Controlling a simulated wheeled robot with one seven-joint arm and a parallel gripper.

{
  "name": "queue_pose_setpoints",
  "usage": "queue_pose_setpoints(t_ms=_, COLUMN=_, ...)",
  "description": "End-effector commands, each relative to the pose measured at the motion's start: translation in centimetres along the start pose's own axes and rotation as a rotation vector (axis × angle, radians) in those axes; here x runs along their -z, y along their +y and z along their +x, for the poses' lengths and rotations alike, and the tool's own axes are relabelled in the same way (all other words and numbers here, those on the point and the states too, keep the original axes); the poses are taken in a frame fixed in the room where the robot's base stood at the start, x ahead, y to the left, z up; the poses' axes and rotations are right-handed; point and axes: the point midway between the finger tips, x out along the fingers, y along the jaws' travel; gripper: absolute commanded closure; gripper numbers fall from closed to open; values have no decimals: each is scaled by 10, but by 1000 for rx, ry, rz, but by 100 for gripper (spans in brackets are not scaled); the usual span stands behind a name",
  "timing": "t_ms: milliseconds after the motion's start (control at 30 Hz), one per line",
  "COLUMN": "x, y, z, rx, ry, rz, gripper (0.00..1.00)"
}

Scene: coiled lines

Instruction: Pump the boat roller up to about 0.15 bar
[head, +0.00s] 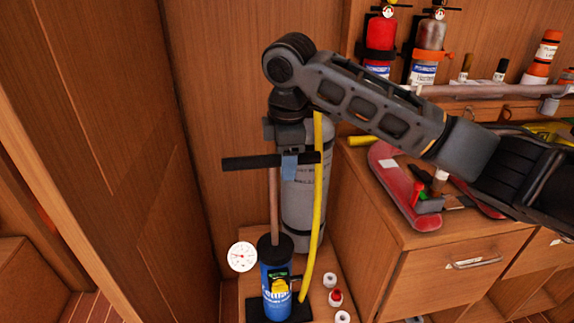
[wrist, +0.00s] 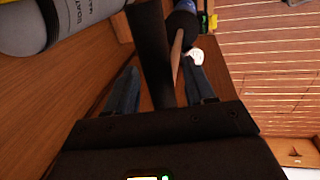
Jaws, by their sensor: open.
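A blue hand pump (head: 277,290) stands upright on a black foot at the bottom. Its shaft (head: 273,205) is drawn out, and its black T-handle (head: 245,162) is raised. The grey boat roller (head: 303,205) stands upright behind it, its lettering partly visible in the wrist view (wrist: 60,22). A yellow hose (head: 318,200) rises from the pump beside the roller; its upper end is hidden. A white dial gauge (head: 242,256) is left of the pump, too small to read. My gripper (head: 290,163) is open at the handle, whose bar (wrist: 152,45) passes between the fingers (wrist: 160,78) in the wrist view.
A wooden wall (head: 110,130) stands close on the left. A drawer cabinet (head: 440,265) on the right carries a red object (head: 395,185) and other items. Small white and red rings (head: 336,298) lie right of the pump. Fire extinguishers (head: 380,38) hang behind.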

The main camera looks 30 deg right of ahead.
Motion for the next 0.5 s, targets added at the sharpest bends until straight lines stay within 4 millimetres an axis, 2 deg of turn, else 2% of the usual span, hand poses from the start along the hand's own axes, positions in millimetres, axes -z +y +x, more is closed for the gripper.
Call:
queue_pose_setpoints(t_ms=200, x=0, y=0, z=22, rx=1, ry=0, rz=2, gripper=46)
queue_pose_setpoints(t_ms=500, x=0, y=0, z=25, rx=-1, ry=0, rz=2, gripper=46)
